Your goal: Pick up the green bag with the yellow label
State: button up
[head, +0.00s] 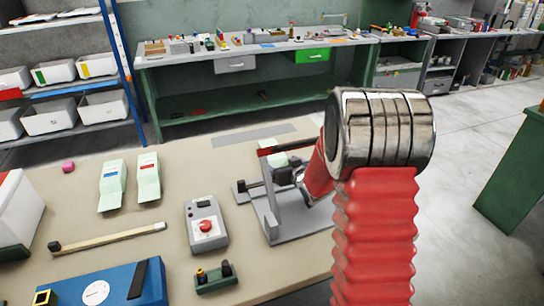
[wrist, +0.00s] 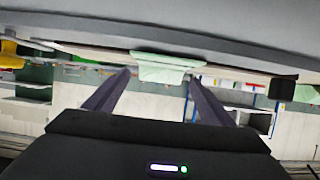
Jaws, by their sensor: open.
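A pale green bag (wrist: 163,68) shows in the wrist view, ahead of my gripper (wrist: 158,76) and between the lines of its two fingers. The fingers are apart with nothing clearly held. I see no yellow label on this bag. In the head view a pale green piece (head: 277,159) shows at the grey press (head: 290,222), partly hidden by the press and my arm. Two more pale green bags lie at the left of the table, one with a blue label (head: 111,185) and one with a red label (head: 147,178). My gripper's fingers are not clear in the head view.
The table between the bags and the press is clear.

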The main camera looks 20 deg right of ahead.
aim_at(279, 161)
jog(key=shift+x, duration=2.6)
jog(key=shift+f, duration=0.1)
jog(key=shift+c, duration=0.4)
jog(key=c, duration=1.2)
